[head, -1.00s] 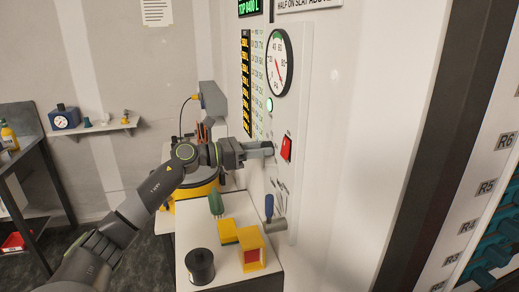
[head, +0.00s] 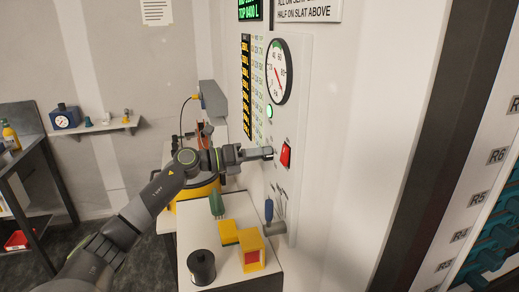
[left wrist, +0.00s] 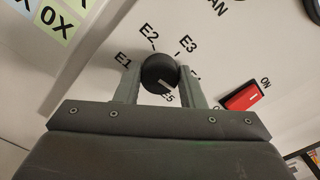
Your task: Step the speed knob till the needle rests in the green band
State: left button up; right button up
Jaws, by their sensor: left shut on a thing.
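The black round speed knob (left wrist: 158,68) sits on the white panel among marks E1, E2, E3 and E5; another mark is partly covered by a finger. A pale line on the knob lies on its lower right side, towards E5. My left gripper (left wrist: 158,78) is shut on the knob, one finger on each side. In the head view the left gripper (head: 267,153) reaches the panel and hides the knob. The round dial (head: 278,70) above has a green band at its upper left. A thin red needle shows near its middle, but where its tip rests is too small to tell.
A red switch (head: 285,155) marked ON is just right of the gripper. A small green lamp (head: 269,111) is lit below the dial. Yellow blocks (head: 250,247) and a black cylinder (head: 201,266) stand on the bench.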

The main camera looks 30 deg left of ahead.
pick_arm(q)
jog(key=shift+n+p, duration=1.4)
jog(key=shift+n, duration=0.8)
jog(key=o, duration=1)
jog(key=shift+a, duration=0.1)
jog(key=shift+b+v, duration=2.9)
jog(key=shift+v, duration=5.75)
jog(key=shift+a, duration=0.1)
